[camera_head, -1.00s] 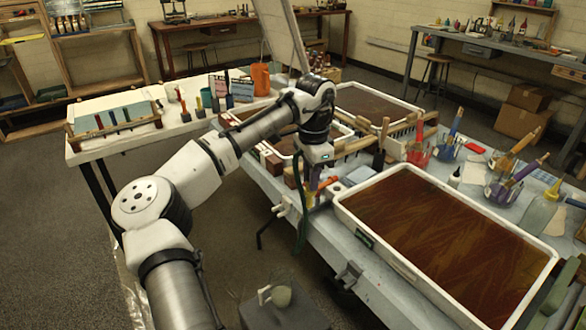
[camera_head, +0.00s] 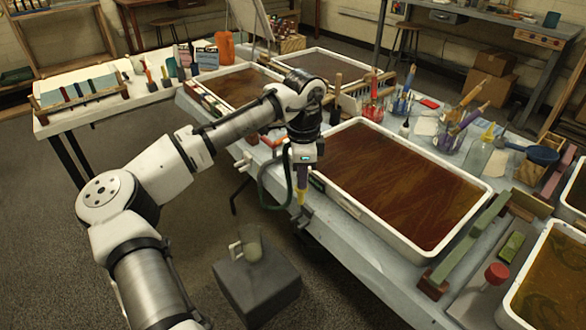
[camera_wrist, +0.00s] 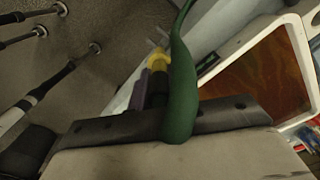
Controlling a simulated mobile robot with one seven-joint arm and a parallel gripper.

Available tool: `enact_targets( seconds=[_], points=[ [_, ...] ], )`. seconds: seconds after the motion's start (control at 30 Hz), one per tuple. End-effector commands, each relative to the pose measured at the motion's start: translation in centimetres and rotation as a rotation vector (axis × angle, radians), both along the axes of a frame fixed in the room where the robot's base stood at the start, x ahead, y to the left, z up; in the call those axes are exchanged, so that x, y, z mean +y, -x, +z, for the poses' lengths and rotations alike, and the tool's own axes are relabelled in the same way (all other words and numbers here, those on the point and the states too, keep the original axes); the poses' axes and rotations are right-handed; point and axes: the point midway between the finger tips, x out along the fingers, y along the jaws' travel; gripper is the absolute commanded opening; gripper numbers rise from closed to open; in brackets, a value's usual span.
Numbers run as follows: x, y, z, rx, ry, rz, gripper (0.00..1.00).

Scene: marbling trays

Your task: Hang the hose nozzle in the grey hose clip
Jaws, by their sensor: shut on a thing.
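The hose nozzle (camera_head: 301,196), with a yellow tip and a purple part, hangs tip down below my gripper (camera_head: 303,172) in the head view. My gripper is shut on it. The green hose (camera_head: 289,178) loops down beside it. In the wrist view, the nozzle (camera_wrist: 157,64) shows beyond the dark gripper edge, and the green hose (camera_wrist: 182,95) crosses in front, hiding part of it. The grey hose clip (camera_head: 302,216) is on the table's front edge, just below the nozzle tip in the head view. Whether they touch I cannot tell.
A large white tray (camera_head: 345,198) of brown liquid lies just right of my gripper. A pale fitting (camera_head: 243,161) is on the table edge further left. A grey block (camera_head: 258,288) with a pale jug (camera_head: 250,243) on it stands on the floor below.

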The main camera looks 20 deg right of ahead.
Motion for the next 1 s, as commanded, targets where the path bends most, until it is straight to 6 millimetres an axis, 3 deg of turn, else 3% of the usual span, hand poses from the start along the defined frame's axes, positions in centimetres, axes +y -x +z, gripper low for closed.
enact_targets(
  seconds=[0.7,1.0],
  points=[
    [-0.1,0.1,0.2,0.002,0.002,-0.005,0.0],
    [-0.1,0.1,-1.7,0.001,0.001,-0.005,0.0]
  ],
)
